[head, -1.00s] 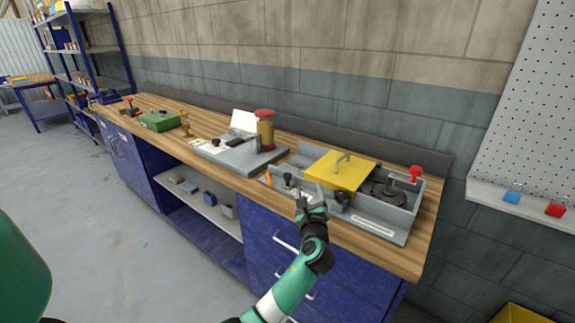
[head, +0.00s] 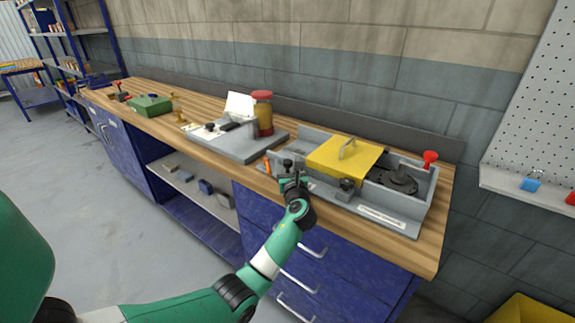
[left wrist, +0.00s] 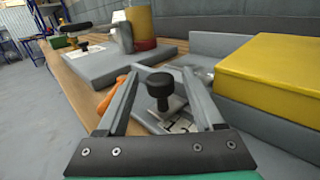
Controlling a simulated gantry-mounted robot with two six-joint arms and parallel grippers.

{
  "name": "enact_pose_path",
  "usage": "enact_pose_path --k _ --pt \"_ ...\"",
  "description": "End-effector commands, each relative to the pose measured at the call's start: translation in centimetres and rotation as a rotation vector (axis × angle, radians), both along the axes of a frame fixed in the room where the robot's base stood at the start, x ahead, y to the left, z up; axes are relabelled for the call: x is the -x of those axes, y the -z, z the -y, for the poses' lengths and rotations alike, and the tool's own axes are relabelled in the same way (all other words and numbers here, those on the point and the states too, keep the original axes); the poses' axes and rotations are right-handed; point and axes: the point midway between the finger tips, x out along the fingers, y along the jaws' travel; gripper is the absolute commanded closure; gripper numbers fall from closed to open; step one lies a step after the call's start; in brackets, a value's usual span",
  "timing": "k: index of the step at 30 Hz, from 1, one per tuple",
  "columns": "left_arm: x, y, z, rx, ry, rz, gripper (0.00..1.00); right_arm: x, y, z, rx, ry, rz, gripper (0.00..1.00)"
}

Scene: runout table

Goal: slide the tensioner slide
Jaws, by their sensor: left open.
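The tensioner slide appears as a black knob (left wrist: 160,88) on a stem, standing on a light plate with printed marks (left wrist: 178,126) in the left wrist view. In the head view the knob (head: 287,163) shows just past my gripper at the left end of the grey machine housing (head: 405,221). My left gripper (head: 291,178) is open; in the left wrist view its two fingers (left wrist: 160,76) stand on either side of the knob, apart from it as far as I can tell. How deep the fingers reach is unclear. My right gripper is not in view.
A yellow cover (head: 340,160) with a handle sits on the housing, right of the knob. A red knob (head: 430,157) stands at the far right. An orange handle (head: 267,167) is close on the left.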

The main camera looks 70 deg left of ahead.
Motion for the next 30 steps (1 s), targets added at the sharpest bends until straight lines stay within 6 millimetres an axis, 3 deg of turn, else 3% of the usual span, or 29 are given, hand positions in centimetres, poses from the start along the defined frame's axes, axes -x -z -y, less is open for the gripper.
enact_pose_path --k 9,21,30 --pt "0.00 -0.08 -0.22 0.000 0.000 0.000 0.31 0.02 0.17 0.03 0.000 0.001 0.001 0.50" --pt "0.00 -0.06 -0.21 0.000 0.000 0.000 1.00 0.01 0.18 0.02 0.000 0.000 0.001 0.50" --pt "0.00 -0.04 -0.21 0.000 0.000 0.000 1.00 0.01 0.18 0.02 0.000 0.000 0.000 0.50"
